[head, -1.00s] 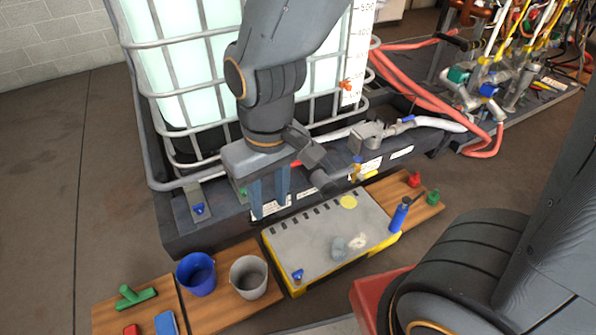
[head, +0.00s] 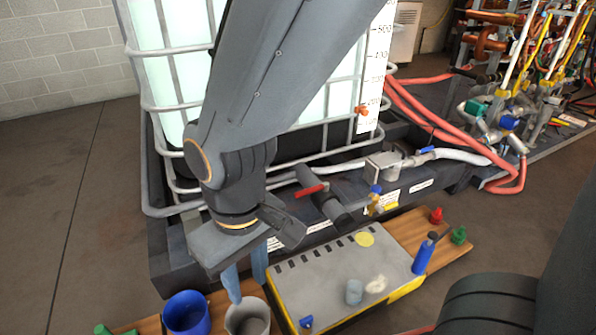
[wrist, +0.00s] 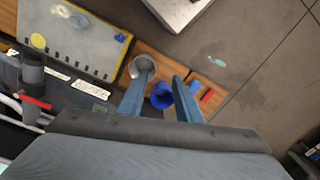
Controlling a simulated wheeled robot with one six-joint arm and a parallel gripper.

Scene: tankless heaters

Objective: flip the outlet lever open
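A red lever (head: 311,190) sits on a dark grey outlet pipe (head: 330,207) in front of the caged tank, and lies roughly along the picture's horizontal. Both also show at the left of the wrist view, with the red lever (wrist: 36,103) across the pipe (wrist: 32,75). My gripper (head: 246,280) is left of and below the lever, apart from it. Its two blue fingers are spread with nothing between them, above the grey bucket's area; the wrist view shows them (wrist: 160,97) apart. A brass valve with a blue handle (head: 375,192) stands to the right.
A grey bucket (head: 248,318) and a blue bucket (head: 186,313) stand below my gripper. A grey-topped yellow case (head: 325,270) lies in front of the tank, with a blue bottle (head: 424,254) beside it. The tank's cage (head: 170,107) rises behind my arm. Red hoses (head: 425,105) run at right.

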